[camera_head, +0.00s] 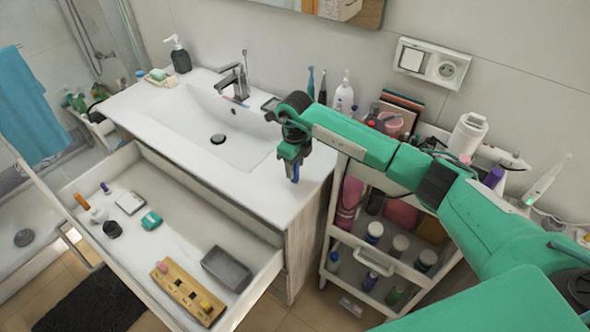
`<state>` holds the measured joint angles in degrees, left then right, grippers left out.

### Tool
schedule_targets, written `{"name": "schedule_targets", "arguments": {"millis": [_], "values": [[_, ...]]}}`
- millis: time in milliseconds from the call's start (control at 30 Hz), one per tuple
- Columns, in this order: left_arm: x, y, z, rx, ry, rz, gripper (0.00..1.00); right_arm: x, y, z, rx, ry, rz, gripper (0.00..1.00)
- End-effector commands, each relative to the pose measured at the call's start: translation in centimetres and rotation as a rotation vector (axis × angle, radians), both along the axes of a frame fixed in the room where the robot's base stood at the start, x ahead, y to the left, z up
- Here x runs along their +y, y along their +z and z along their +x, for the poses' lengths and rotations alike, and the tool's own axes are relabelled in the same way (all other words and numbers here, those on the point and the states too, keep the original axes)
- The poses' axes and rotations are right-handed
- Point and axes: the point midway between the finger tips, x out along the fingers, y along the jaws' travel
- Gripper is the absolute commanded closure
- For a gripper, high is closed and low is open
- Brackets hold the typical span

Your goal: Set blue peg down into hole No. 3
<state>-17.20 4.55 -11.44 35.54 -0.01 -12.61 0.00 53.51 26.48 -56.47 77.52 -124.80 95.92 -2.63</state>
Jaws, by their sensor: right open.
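My right gripper (293,158) points down over the front right corner of the washstand top. Its jaws are open. A small blue piece (295,174), which looks like the blue peg, shows at its fingertips; I cannot tell whether it touches the fingers or the counter. A wooden block with holes (180,300) lies in the open drawer, to the lower left of the gripper. Hole numbers are too small to read. My left gripper is out of view.
The open drawer (262,277) also holds a grey box (227,268), a teal item (151,220), an orange piece (82,201) and a purple piece (105,187). A loaded white cart (378,262) stands right of the washstand. The sink (205,120) has a tall faucet (236,82).

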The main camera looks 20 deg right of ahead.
Motion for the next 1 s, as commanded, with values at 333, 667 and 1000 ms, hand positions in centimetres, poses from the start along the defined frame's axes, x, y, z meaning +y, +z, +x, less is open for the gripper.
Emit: {"name": "schedule_targets", "arguments": {"millis": [333,667,1000], "values": [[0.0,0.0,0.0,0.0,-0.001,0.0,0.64,0.0,0.0,0.0,0.0,0.0,0.0,1.0],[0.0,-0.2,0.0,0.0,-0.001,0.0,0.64,0.0,0.4,0.1,-0.001,0.0,0.0,1.0],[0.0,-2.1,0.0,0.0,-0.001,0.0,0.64,0.0,5.3,0.2,-0.008,0.001,0.0,1.0]]}}
